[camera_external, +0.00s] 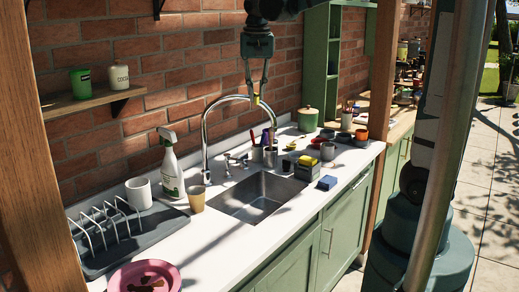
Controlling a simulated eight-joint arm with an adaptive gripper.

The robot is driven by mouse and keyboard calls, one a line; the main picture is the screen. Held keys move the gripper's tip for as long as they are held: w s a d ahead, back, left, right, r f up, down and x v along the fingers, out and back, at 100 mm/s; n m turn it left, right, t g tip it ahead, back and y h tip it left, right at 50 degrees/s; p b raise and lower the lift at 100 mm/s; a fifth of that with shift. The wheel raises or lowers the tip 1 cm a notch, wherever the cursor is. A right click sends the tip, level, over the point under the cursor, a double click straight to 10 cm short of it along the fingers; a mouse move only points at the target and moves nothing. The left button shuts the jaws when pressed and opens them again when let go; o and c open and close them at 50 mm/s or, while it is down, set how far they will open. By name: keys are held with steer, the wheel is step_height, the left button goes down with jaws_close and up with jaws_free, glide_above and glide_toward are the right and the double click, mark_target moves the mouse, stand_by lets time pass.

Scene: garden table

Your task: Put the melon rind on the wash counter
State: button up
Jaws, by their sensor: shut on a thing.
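My gripper (256,96) hangs from the top of the view, in front of the brick wall and above the faucet's right side. It is shut on a small yellow-green piece, the melon rind (257,100), held well above the counter. Its fine shape is too small to tell. The white wash counter (225,231) runs along the wall with a steel sink (258,196) set in it. The rind appears apart from the counter and the things on it.
A curved faucet (206,125) rises behind the sink. A spray bottle (171,165), tan cup (197,199), dish rack (120,230) and pink plate (170,275) stand left. Sponges (327,182), cups and a green pot (308,119) crowd the right. The front strip is clear.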

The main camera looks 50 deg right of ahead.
steer(key=s+d+m+p, duration=0.1)
steer(key=s+d+m, duration=0.3)
steer(key=d, duration=0.7)
steer(key=s+d+m+g+p, duration=0.1)
steer(key=s+d, duration=0.5)
steer(key=d, duration=0.6)
steer(key=s+d+m, duration=0.3)
steer(key=s+d, duration=0.2)
steer(key=d, duration=0.6)
step_height(320, 180, down, 26)
steer(key=shift+w, duration=0.15)
steer(key=shift+d+f, duration=0.1)
steer(key=shift+f, duration=2.85)
steer(key=shift+f, duration=0.15)
steer(key=shift+f, duration=1.95)
steer(key=shift+f, duration=0.15)
